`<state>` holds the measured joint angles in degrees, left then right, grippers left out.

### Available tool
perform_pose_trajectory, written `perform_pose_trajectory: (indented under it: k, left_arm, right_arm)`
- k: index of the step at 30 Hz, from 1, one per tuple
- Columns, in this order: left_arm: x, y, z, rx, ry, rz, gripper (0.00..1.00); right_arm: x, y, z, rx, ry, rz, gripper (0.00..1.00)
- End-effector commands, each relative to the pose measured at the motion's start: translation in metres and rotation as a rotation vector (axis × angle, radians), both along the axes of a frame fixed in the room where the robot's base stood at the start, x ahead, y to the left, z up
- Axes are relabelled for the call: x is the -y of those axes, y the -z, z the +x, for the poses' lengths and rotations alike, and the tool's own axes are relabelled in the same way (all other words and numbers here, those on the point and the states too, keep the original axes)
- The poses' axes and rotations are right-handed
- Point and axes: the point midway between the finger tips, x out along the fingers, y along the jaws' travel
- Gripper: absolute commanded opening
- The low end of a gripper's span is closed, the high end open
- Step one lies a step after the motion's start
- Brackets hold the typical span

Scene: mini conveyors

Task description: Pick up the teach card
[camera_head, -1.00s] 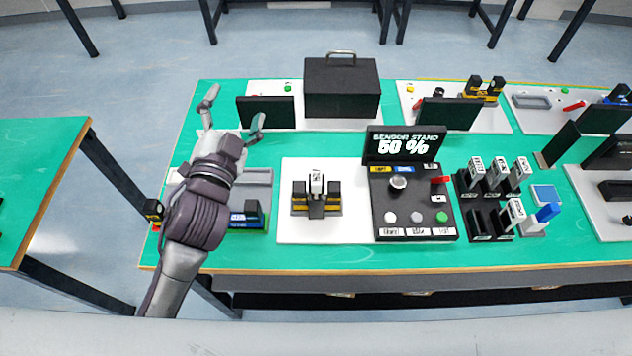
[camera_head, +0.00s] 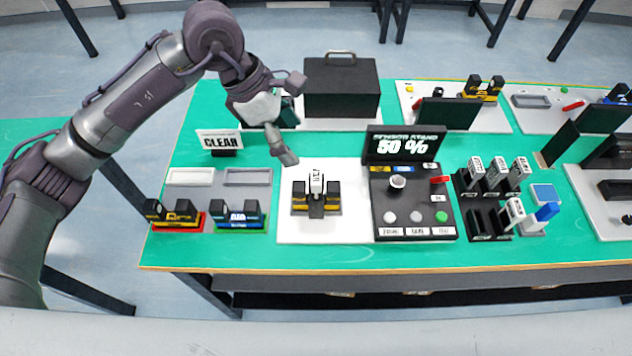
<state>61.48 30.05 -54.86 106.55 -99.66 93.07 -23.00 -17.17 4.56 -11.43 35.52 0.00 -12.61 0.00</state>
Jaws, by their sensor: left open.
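My left gripper (camera_head: 291,119) is open and empty, its fingers spread above the table between the black case and the sensor fork. A white-topped card (camera_head: 316,183) stands upright in the black and yellow sensor fork (camera_head: 300,206) on the white plate (camera_head: 350,225), in front of the gripper and apart from it. Several similar cards (camera_head: 476,166) stand in a black rack (camera_head: 482,223) at the right. The small labels are too blurred for me to tell which is the teach card. My right gripper is not in view.
A black handled case (camera_head: 341,92) is at the back.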

Motion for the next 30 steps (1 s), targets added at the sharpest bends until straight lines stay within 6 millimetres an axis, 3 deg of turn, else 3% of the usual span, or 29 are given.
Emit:
perform_pose_trajectory:
  k: [12, 22, 30]
  left_arm:
    - [0.022, 0.062, 0.001, 0.000, -0.001, 0.021, 0.81]
    - [0.032, 0.089, 0.003, -0.001, -0.002, 0.020, 0.81]
    - [0.044, 0.124, 0.007, 0.001, 0.001, 0.018, 0.81]
  right_arm:
    - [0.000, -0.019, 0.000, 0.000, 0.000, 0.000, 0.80]
    - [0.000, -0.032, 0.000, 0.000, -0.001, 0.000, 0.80]
    - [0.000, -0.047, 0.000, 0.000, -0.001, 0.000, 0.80]
